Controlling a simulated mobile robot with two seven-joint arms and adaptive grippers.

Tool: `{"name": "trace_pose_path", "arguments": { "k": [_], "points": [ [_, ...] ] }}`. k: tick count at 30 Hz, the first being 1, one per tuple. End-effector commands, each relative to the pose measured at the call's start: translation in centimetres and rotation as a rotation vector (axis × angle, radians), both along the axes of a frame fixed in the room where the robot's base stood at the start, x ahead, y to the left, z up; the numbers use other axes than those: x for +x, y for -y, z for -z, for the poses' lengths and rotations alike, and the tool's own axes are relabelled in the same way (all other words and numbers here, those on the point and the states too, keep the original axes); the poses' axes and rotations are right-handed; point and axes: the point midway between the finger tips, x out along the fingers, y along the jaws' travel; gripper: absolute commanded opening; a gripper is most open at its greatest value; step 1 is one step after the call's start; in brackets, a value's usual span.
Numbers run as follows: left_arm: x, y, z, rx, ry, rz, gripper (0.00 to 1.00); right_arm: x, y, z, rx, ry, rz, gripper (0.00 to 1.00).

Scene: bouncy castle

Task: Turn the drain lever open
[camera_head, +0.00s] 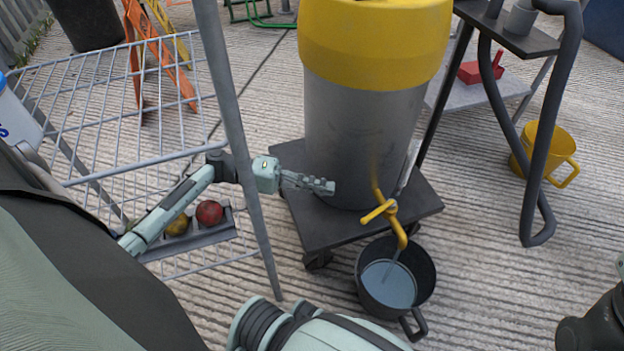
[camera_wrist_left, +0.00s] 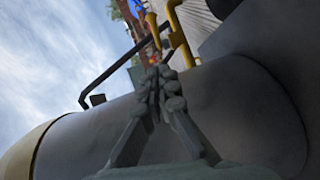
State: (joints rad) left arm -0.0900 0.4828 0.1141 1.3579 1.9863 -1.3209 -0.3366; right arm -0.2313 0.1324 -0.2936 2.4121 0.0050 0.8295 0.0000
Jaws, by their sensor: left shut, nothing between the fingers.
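The drain lever (camera_head: 379,211) is a yellow handle on a bent yellow pipe (camera_head: 400,234) low on the front of a grey drum (camera_head: 355,125) with a yellow top. The lever also shows beyond my fingertips in the left wrist view (camera_wrist_left: 153,30). My left gripper (camera_head: 328,187) is shut and empty, beside the drum and left of the lever, apart from it. In the left wrist view its fingertips (camera_wrist_left: 158,82) meet in front of the drum wall. A thin grey streak runs below the spout into a black pot (camera_head: 364,279) holding grey-blue liquid. My right gripper is not seen.
The drum stands on a dark wheeled platform (camera_head: 425,200). A grey post (camera_head: 238,140) and wire rack (camera_head: 100,105) stand close to my left arm. A black-framed cart (camera_head: 548,110) and yellow mug (camera_head: 541,145) are at right. Ridged ground is clear right of the pot.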

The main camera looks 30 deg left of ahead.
Motion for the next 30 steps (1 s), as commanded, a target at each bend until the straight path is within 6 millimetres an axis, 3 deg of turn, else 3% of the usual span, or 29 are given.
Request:
{"name": "trace_pose_path", "arguments": {
  "k": [7,13,30],
  "points": [
    [2.2,4.8,0.8,-0.001,0.002,0.002,0.0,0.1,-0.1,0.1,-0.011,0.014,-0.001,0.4],
    [1.1,7.4,1.3,0.0,0.0,0.001,0.0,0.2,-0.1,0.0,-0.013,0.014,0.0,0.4],
    [0.7,8.4,1.5,0.001,0.0,-0.002,0.0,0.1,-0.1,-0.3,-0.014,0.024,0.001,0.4]
  ]
}}
